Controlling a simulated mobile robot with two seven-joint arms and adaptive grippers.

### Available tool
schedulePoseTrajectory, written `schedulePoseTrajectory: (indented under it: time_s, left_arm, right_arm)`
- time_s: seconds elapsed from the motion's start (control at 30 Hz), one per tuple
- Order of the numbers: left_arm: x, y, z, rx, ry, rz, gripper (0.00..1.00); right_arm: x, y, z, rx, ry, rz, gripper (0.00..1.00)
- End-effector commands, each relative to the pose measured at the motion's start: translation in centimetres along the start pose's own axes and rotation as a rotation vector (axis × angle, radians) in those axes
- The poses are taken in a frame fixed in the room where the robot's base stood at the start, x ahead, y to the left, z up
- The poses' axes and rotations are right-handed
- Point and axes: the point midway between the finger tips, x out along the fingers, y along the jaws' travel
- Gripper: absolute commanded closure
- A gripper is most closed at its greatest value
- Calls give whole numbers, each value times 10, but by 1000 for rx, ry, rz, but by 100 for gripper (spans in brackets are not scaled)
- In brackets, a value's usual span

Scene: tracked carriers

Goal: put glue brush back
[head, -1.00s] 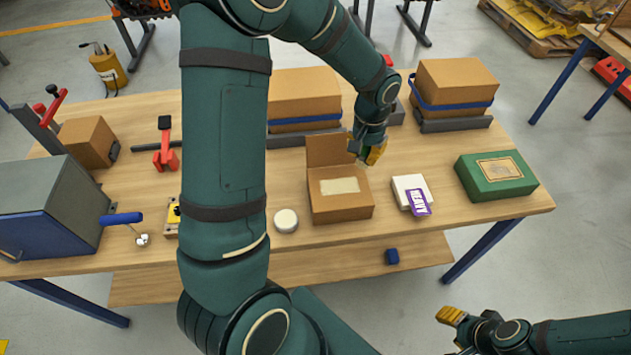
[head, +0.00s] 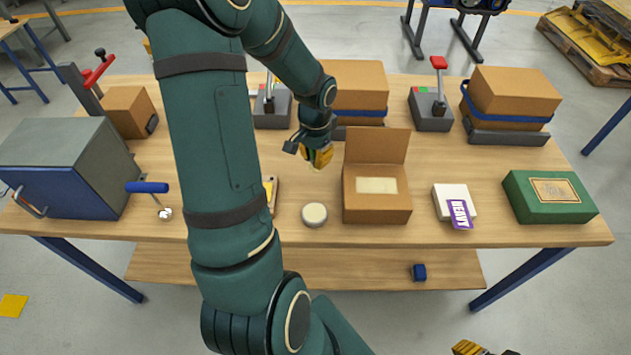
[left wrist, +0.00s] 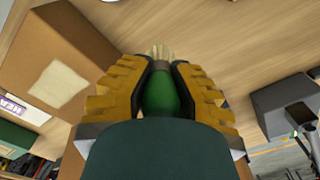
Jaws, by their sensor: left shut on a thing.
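My left gripper (head: 317,158) is shut on the glue brush, in the air left of the open carton's raised lid. In the left wrist view the brush's green handle (left wrist: 161,98) lies between the yellow ribbed fingers (left wrist: 160,85), with pale bristles (left wrist: 160,51) beyond the tips. In the head view the fingers mostly hide the brush. A round white-topped tin (head: 314,214) stands on the table below the gripper. The open brown carton (head: 376,208) has a pale patch inside. My right gripper (head: 470,348) shows only partly at the bottom edge.
On the wooden table (head: 290,235), a white box with a purple card (head: 460,213) and a green box (head: 550,197) stand right of the carton. A grey cabinet (head: 75,150) is at left. A small yellow-topped item (head: 270,192) is partly behind my left arm. Strapped cartons (head: 512,92) stand behind.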

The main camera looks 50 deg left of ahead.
Motion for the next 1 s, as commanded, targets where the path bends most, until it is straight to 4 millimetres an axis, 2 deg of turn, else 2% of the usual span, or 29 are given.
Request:
schedulePoseTrajectory:
  time_s: [0.03, 0.1, 0.37, 0.57, 1.0]
  left_arm:
    - [14, 0, 0, 0, -4, 2, 100]
    - [24, 0, 0, -1, -2, 2, 100]
    - [43, 0, 0, -1, 0, 1, 100]
    - [70, 1, 0, -1, -2, 2, 100]
    - [77, 1, -1, -1, 1, 0, 100]
  right_arm:
    - [5, 2, 0, 0, 2, 0, 53]
    - [8, 3, -1, 0, 4, 0, 53]
    - [13, 5, -2, -1, 7, 0, 53]
    - [22, 8, -3, -1, 11, 1, 53]
    - [25, 9, -3, -1, 13, 1, 53]
